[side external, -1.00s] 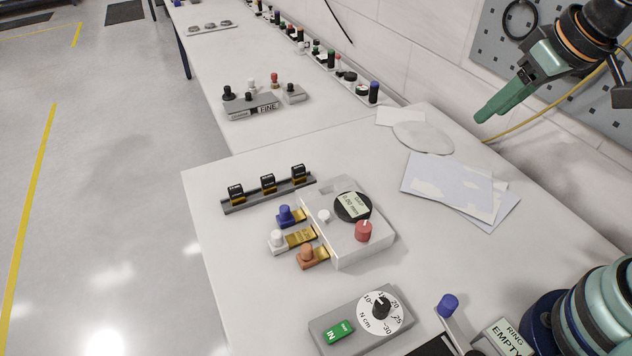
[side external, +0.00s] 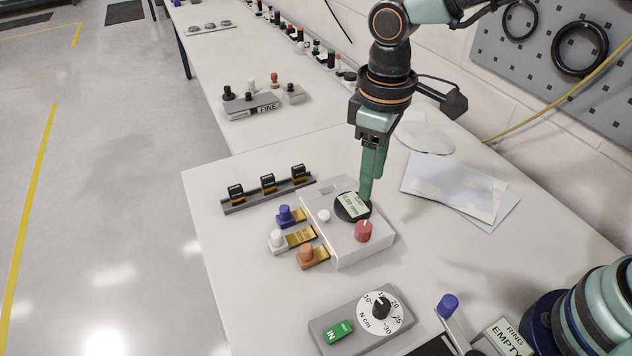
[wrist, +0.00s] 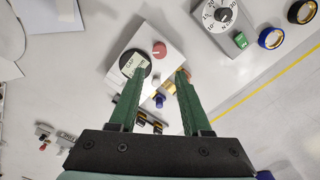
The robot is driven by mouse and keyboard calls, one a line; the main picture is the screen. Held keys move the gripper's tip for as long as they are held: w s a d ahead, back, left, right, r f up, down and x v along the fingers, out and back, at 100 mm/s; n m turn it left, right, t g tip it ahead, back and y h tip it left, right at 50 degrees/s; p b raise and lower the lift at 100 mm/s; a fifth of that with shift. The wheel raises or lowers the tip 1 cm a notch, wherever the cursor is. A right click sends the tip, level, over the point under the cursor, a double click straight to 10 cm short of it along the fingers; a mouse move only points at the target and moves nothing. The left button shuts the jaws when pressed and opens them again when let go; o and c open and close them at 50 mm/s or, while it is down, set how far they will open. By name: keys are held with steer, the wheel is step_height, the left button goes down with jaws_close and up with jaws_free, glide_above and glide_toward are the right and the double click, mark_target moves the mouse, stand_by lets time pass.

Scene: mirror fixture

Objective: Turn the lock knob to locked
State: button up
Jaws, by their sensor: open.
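The white fixture block (side external: 350,240) sits on the bench and carries a round black gauge (side external: 352,206) labelled GAP. A red knob (side external: 364,231) with a pale pointer line stands on the block near the gauge, and a small white knob (side external: 323,216) is to its left. No lock marking is readable on either. My gripper (side external: 366,196) points down over the block's back edge, beside the gauge. In the wrist view my gripper (wrist: 162,76) is open with nothing between its fingers; the red knob (wrist: 159,50) is just beyond the fingertips.
Blue (side external: 285,216), white (side external: 277,239) and orange (side external: 306,254) knobs sit on brass slides at the block's left. A torque dial box (side external: 359,322) with a green IN tag stands in front. A black-clip rail (side external: 269,190) lies behind. Papers (side external: 459,187) lie right.

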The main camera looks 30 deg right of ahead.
mark_target(365, 226)
step_height(365, 226, down, 11)
steer(key=shift+d+f, duration=0.1)
steer(key=shift+f, duration=0.05)
stand_by(0.4)
jaws_close()
